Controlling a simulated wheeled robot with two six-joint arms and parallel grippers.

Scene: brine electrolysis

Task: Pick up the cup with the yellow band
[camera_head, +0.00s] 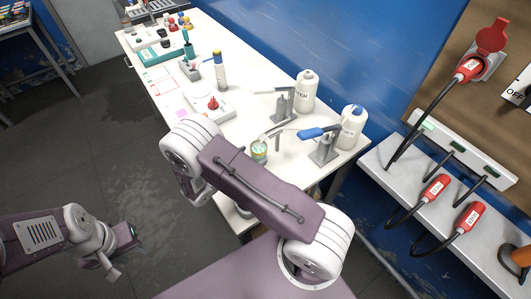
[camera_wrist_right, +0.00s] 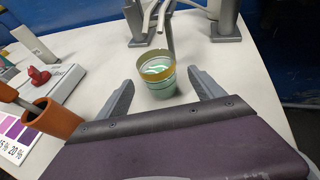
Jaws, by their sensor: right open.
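The cup with the yellow band (camera_head: 259,151) stands upright on the white table near its front, partly behind my right arm in the head view. In the right wrist view the cup (camera_wrist_right: 157,79) is greenish with a yellow band around its rim and pale green inside. My right gripper (camera_wrist_right: 160,76) is open, with one finger on each side in front of the cup; I cannot tell whether they touch it. In the head view my right arm hides this gripper. My left gripper (camera_head: 122,240) hangs over the floor, away from the table; its jaws are unclear.
Two white bottles (camera_head: 306,92) (camera_head: 352,128) and grey stands with taps (camera_head: 322,148) are just behind the cup. A brown-orange cylinder (camera_wrist_right: 53,119) is left of my right gripper. A red-knobbed device (camera_head: 211,105) stands further left. Red plugs (camera_head: 434,188) are on the right shelf.

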